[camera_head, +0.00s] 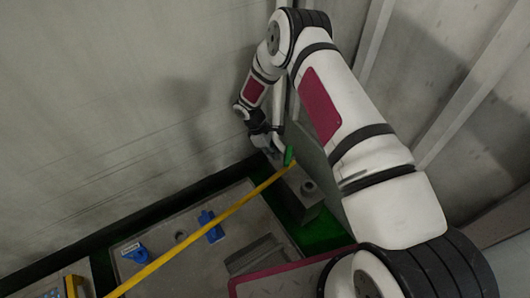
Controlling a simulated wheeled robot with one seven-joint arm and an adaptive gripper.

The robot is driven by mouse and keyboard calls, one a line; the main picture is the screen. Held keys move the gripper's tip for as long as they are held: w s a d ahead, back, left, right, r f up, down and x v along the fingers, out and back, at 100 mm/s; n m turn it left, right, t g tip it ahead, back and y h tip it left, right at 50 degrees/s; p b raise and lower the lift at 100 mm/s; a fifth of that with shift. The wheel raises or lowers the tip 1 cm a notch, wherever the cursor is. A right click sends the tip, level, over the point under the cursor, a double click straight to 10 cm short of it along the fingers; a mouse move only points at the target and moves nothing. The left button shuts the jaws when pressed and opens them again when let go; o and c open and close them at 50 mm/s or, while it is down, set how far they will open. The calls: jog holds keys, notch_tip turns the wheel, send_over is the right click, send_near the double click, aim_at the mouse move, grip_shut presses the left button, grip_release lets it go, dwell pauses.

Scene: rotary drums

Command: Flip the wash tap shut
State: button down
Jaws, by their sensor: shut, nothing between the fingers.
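A small green lever (288,155) stands at the lower end of a pale upright pipe by the back wall; it looks like the wash tap's handle. It appears roughly upright, but its exact set is too small to tell. My gripper (268,139) is small and dark in the picture, just left of the lever and close to the pipe. Its fingers look shut and empty. I cannot tell whether they touch the lever or the pipe. My arm hides part of the pipe and the area to the right.
A long yellow bar (205,224) runs diagonally from lower left to near the lever. A grey block with a round fitting (308,187) sits below it. Blue parts (211,226) and (134,252) lie on the grey surface (180,215). Walls close in behind and right.

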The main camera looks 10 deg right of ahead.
aim_at(289, 162)
jog(key=shift+s+d, duration=0.2)
jog(key=shift+d, duration=0.2)
jog(key=shift+s+d+n, duration=0.2)
jog(key=shift+s+n, duration=0.2)
jog(key=shift+n, duration=0.3)
jog(key=s+d+n+t, duration=0.1)
jog(key=n, duration=0.1)
jog(key=s+d+n+t, duration=0.1)
jog(key=n, duration=0.1)
jog(key=d+n+t+p, duration=0.1)
jog(key=n, duration=0.1)
jog(key=shift+s+n, duration=0.3)
jog(key=shift+s, duration=0.1)
jog(key=shift+s+d, duration=0.15)
jog(key=shift+d, duration=0.25)
dwell(0.6)
